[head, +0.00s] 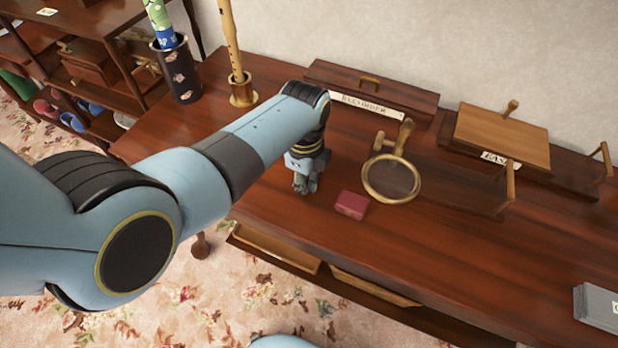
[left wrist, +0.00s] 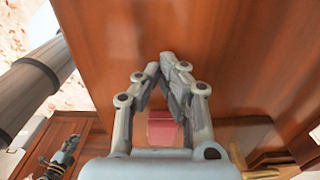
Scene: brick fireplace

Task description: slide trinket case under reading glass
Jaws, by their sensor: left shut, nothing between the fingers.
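The trinket case is a small dark red box (head: 351,205) lying flat on the wooden desk. The reading glass (head: 368,193) is a round brass-rimmed lens on a stand, just right of and behind the case; the case is outside its ring. My left gripper (head: 306,187) points down at the desk, left of the case, with a small gap between them. In the left wrist view its fingertips (left wrist: 164,62) come together, shut and empty. The red case (left wrist: 162,132) shows partly behind the fingers there.
A long box labelled "Recorder" (head: 368,84) stands at the back. A recorder on a brass stand (head: 242,95) and a dark vase (head: 178,72) stand back left. A wooden easel (head: 502,135) is at the right, grey cards (head: 597,308) far right. The desk front is clear.

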